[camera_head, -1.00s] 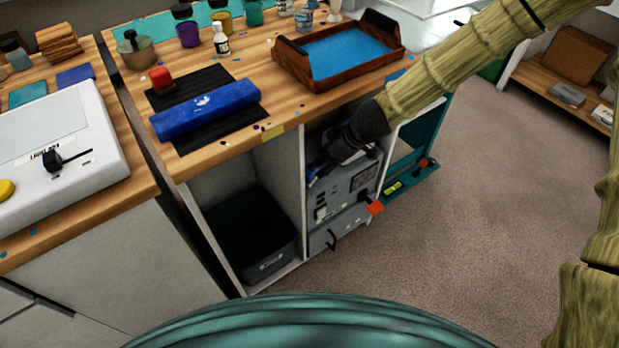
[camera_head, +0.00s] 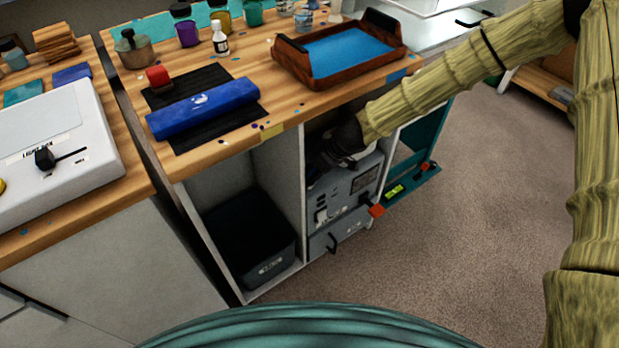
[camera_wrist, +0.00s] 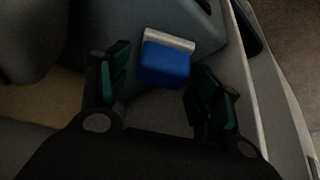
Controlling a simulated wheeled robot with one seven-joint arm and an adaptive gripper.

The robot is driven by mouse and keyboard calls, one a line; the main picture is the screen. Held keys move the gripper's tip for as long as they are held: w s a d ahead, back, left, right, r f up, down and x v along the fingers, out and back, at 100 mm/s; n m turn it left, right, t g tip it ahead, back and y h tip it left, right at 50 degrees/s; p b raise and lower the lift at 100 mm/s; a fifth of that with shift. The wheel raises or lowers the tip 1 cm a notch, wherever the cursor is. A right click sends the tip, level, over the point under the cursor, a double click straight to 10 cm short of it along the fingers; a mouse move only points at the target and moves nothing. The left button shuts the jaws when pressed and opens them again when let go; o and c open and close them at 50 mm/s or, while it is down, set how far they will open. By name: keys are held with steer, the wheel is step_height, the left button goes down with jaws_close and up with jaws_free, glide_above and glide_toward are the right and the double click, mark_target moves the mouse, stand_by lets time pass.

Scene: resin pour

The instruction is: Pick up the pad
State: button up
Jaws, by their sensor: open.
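The pad is most likely the small blue block with a pale grey strip along one edge, seen in the wrist view (camera_wrist: 166,62). It lies on a grey surface inside the cabinet bay under the workbench. My gripper (camera_wrist: 162,92) is open, with its two dark green-padded fingers spread to either side of the pad's near end. The fingertips look short of the pad or just beside it; I cannot tell the height gap. In the head view my gripper (camera_head: 322,160) reaches into the bay above a grey machine (camera_head: 345,192), and the pad is hidden there.
The wooden worktop (camera_head: 290,108) overhangs the bay. A white divider panel (camera_head: 303,190) stands left of it, with a dark bin (camera_head: 250,240) beyond.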

steer(key=shift+x, duration=1)
steer(key=c, duration=0.9)
steer(key=shift+o, duration=0.2)
steer(key=shift+r, duration=0.1)
steer(key=shift+r, duration=0.6)
steer(key=shift+s+d+r, duration=0.1)
steer(key=shift+r, duration=0.05)
steer(key=s+d+p, duration=0.1)
steer(key=s+d, duration=0.8)
steer(key=d, duration=0.6)
steer(key=shift+s+d, duration=0.1)
steer(key=shift+s, duration=0.05)
